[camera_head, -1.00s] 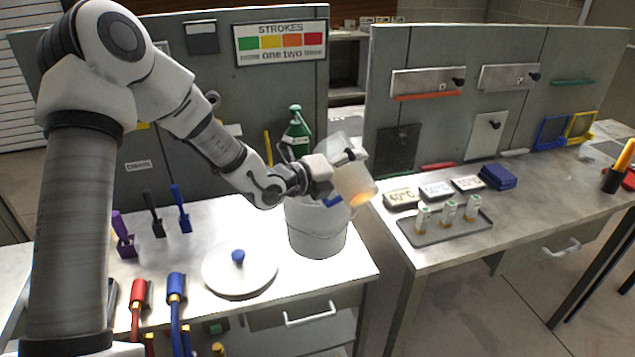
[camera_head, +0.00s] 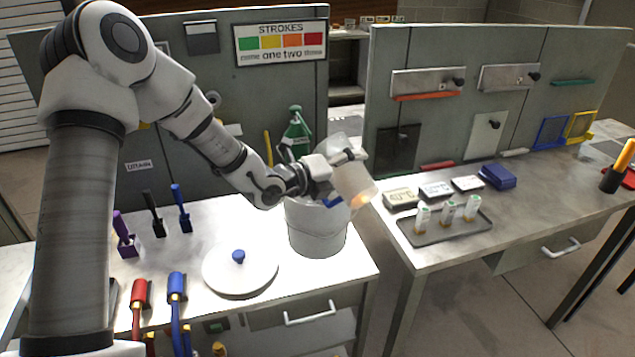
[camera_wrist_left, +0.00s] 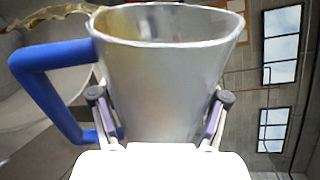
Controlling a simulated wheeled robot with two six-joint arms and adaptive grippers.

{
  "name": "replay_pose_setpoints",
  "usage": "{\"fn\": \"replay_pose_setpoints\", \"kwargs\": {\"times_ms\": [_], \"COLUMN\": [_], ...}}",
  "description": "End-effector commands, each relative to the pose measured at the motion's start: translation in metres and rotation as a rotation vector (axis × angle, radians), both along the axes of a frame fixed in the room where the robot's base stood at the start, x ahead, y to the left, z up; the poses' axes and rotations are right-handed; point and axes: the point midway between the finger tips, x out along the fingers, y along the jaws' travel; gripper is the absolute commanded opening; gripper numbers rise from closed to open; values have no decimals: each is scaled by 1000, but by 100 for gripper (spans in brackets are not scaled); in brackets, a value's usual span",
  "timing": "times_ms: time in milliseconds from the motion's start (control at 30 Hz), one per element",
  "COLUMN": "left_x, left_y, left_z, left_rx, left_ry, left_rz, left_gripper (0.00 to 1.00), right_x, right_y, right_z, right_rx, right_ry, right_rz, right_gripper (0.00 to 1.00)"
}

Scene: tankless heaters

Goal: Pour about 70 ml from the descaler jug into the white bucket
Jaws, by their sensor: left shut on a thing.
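The descaler jug (camera_head: 352,186) is a translucent grey-white jug with a blue handle, held tilted above the right side of the white bucket (camera_head: 318,238). My left gripper (camera_head: 343,168) is shut on the jug; its fingers press both sides of the jug body in the left wrist view (camera_wrist_left: 160,105). The jug (camera_wrist_left: 155,75) has its blue handle at the left there. An amber stream (camera_wrist_left: 55,12) leaves its rim toward the left. A little amber liquid shows in the jug in the head view. The bucket's inside and its liquid level are hidden. My right gripper is out of view.
A white lid (camera_head: 240,270) with a blue knob lies on the bench left of the bucket. A green bottle (camera_head: 296,132) stands behind the bucket. A grey tray (camera_head: 445,238) with small bottles sits on the right bench, across a gap.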

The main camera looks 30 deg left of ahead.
Motion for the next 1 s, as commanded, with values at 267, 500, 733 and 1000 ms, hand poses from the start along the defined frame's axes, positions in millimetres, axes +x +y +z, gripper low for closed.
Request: {"fn": "replay_pose_setpoints", "kwargs": {"times_ms": [267, 500, 733, 1000], "left_x": [0, 0, 0, 0], "left_y": [0, 0, 0, 0], "left_z": [1, -2, -3, -1], "left_rx": [-10, -4, 441, 506], "left_ry": [3, 0, -211, -241], "left_rz": [1, 0, 0, -1], "left_gripper": [20, 20, 20, 20], "right_x": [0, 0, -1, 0], "right_y": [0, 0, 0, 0], "right_z": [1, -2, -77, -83], "right_rx": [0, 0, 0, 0], "right_ry": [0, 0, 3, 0], "right_rz": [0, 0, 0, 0], "right_gripper": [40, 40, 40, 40]}}
